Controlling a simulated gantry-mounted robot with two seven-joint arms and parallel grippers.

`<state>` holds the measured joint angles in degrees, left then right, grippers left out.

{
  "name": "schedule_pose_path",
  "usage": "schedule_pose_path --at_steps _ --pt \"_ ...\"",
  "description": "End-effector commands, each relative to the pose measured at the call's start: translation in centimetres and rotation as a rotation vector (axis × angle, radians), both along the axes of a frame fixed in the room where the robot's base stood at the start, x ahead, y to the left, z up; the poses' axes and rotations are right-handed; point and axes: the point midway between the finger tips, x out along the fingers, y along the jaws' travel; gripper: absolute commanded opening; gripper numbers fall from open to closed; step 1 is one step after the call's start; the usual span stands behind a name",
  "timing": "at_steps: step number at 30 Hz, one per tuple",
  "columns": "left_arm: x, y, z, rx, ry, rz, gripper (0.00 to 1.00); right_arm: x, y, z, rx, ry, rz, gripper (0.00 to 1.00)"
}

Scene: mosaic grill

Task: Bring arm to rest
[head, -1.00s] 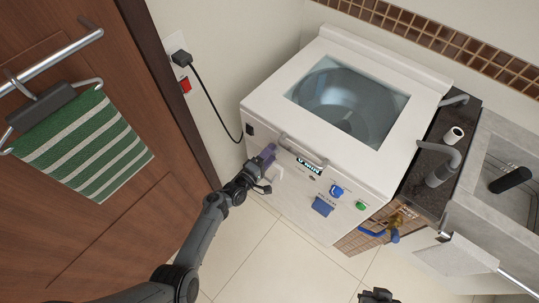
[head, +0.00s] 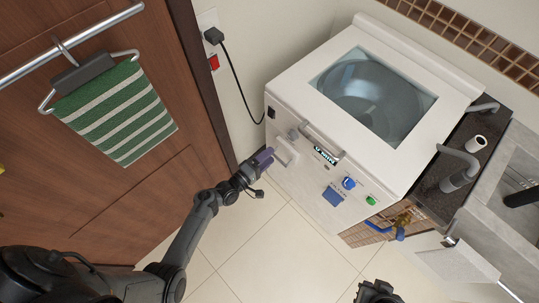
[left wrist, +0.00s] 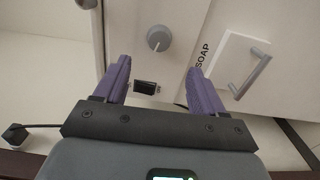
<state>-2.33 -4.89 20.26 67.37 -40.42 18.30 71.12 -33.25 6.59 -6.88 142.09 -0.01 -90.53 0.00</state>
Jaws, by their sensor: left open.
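My left gripper (head: 264,160) has purple fingers and is at the left front corner of a white washing machine (head: 310,80), close to its soap drawer. In the left wrist view its fingers (left wrist: 158,80) are spread apart with nothing between them. Beyond them are a grey knob (left wrist: 159,38), a dark switch (left wrist: 148,88) and the drawer marked SOAP (left wrist: 236,60) with its handle. I cannot tell from the head view how far the fingers are from the panel. My right gripper (head: 377,290) shows only partly at the bottom edge; its fingers are not clear.
A brown wooden door (head: 90,190) with a striped green towel (head: 118,112) on a rail stands at the left. A black plug and cord (head: 214,37) hang on the wall. A sink (head: 505,180) is at the right. The tiled floor (head: 270,250) in front is clear.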

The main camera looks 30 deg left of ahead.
Motion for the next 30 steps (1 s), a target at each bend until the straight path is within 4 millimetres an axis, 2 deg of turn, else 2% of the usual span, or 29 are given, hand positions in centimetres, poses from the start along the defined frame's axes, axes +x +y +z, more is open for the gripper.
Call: schedule_pose_path --at_steps 13,17,20,23,25,30 --pt "0.0 0.0 0.0 0.0 0.0 0.0 0.7 0.0 -0.1 0.0 -0.005 0.0 0.003 0.0" --pt "-0.8 0.0 -0.8 0.001 0.016 0.0 0.7 0.0 -0.2 0.0 -0.008 0.0 0.006 0.0" --pt "-2.3 0.2 -2.2 0.006 0.045 -0.002 0.7 0.0 -0.2 0.0 -0.009 0.0 0.005 0.0" --pt "-5.0 0.1 -4.0 0.025 0.085 -0.022 0.7 0.0 -0.2 0.0 -0.009 0.0 0.005 0.0" --pt "-7.0 -0.1 -3.8 0.067 0.082 -0.051 0.7 0.0 -0.2 0.0 -0.009 0.0 0.005 0.0" --pt "-9.6 -1.0 -2.1 0.289 0.125 -0.123 0.7 0.0 -0.2 0.0 -0.008 0.0 0.005 0.0"
